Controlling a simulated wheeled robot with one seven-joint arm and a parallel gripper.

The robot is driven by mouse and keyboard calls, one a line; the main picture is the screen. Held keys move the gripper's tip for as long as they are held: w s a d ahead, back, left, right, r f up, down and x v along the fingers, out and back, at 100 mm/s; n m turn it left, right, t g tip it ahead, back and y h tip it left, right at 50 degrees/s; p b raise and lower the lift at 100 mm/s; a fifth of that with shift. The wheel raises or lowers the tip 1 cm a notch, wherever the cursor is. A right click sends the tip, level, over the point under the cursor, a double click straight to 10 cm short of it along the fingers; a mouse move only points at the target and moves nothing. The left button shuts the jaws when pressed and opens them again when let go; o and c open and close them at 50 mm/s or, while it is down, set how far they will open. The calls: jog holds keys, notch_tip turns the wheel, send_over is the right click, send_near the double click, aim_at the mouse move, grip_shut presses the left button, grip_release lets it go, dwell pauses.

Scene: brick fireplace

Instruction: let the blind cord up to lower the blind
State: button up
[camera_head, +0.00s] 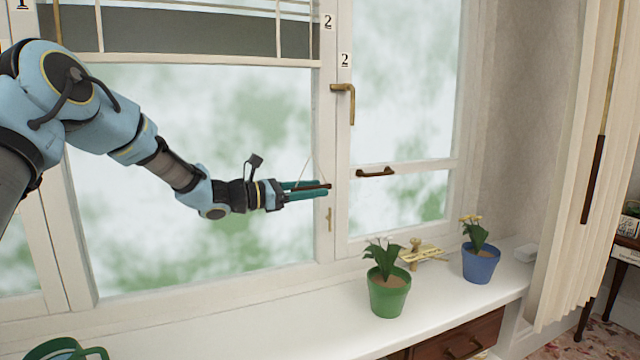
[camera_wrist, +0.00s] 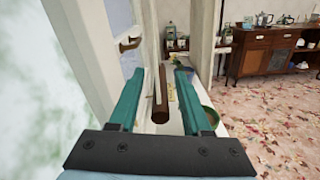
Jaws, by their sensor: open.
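My gripper (camera_head: 328,189) is open in front of the window post, pointing right, with teal fingers. A brown rod-shaped piece (camera_wrist: 160,100) lies between the fingers in the wrist view, apart from both; it looks like the cord's pull. It also shows as a thin dark bar between the fingers in the head view (camera_head: 312,187). Thin pale cord lines (camera_head: 306,168) rise from near it; their upper run is hard to see. The grey blind (camera_head: 190,36) covers only the top of the left window, ending in a pale bottom rail.
A small brass fitting (camera_head: 329,219) sits on the post below my gripper. A brass window handle (camera_head: 346,94) and a dark stay (camera_head: 375,172) are nearby. The sill holds a green pot (camera_head: 388,297), a blue pot (camera_head: 481,265) and a yellowish object (camera_head: 423,253).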

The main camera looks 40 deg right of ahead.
jog(key=shift+x, duration=1.05)
grip_shut()
dwell(0.7)
